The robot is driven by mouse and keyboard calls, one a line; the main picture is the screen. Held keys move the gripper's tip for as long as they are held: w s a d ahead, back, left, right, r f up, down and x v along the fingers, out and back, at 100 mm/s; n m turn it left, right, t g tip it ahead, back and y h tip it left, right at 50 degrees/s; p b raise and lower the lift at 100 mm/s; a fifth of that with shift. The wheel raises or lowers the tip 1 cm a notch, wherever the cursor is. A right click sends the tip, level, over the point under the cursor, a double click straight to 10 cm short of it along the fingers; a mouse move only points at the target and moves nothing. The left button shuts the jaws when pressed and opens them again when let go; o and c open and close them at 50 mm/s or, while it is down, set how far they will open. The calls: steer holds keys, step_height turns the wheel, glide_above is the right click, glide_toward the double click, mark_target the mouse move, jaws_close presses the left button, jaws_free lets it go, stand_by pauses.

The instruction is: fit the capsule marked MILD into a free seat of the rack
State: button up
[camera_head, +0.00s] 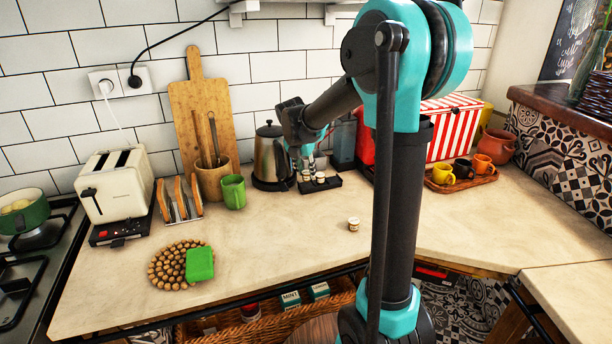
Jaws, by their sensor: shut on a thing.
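The dark rack (330,184) stands on the counter beside the kettle, with several small pale-topped capsules (320,178) at it. My gripper (304,163) is over the back left part of the rack, shut on a capsule. The fingertips and the held capsule are small and partly lost among the things there, so I cannot make out its marking or whether it touches a seat. Another capsule (353,225) stands alone on the counter in front of the rack. Its marking is too small to read.
A steel kettle (268,158) stands close left of my gripper. A wooden tray (462,182) with cups, a red striped box (455,128), a green mug (233,192) and a toaster (118,185) stand around. The counter's front middle is mostly clear.

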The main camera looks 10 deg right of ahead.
steer(key=shift+f, duration=0.9)
steer(key=shift+f, duration=0.1)
steer(key=o, duration=0.7)
steer(key=shift+o, duration=0.2)
steer(key=v, duration=1.2)
steer(key=shift+s, duration=0.1)
